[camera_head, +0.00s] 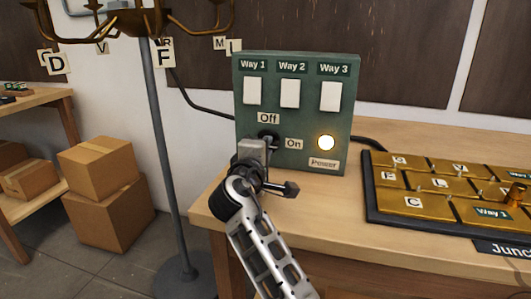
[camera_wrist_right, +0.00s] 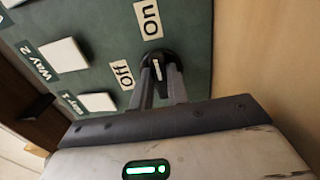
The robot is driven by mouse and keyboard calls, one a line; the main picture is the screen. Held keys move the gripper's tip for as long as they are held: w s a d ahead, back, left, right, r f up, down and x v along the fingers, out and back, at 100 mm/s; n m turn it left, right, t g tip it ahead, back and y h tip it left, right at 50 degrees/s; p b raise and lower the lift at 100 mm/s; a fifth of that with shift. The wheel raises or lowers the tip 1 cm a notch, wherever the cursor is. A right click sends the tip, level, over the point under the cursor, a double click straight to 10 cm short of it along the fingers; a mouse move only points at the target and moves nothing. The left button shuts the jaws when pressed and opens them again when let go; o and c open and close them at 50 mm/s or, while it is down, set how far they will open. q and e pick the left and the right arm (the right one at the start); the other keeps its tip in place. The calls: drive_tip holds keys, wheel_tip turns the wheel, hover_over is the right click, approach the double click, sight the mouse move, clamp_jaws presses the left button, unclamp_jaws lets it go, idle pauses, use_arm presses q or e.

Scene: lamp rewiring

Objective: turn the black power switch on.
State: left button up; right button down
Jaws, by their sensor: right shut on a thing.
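The black power switch (camera_wrist_right: 157,57) is a round rotary knob on the front of a green control box (camera_head: 243,120). An "Off" label (camera_head: 268,118) sits above it and an "On" label (camera_head: 293,143) to its right. My right gripper (camera_wrist_right: 160,75) is shut on the knob, with one finger on each side. In the wrist view the knob's pale mark lines up roughly with the "On" label (camera_wrist_right: 150,18). The round "Power" light (camera_head: 326,142) glows bright. In the head view my right gripper (camera_head: 266,144) hides part of the knob. My left gripper is not in view.
Three white rocker switches, including the "Way 2" one (camera_head: 290,93), sit above the knob. A brass-topped junction board (camera_head: 413,202) lies right on the wooden table (camera_head: 330,205). A lamp pole (camera_head: 165,150) stands left, with cardboard boxes (camera_head: 105,212) behind.

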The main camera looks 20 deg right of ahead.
idle(0.5)
drive_tip(key=c, duration=1.4)
unclamp_jaws()
drive_tip(key=shift+o, duration=0.2)
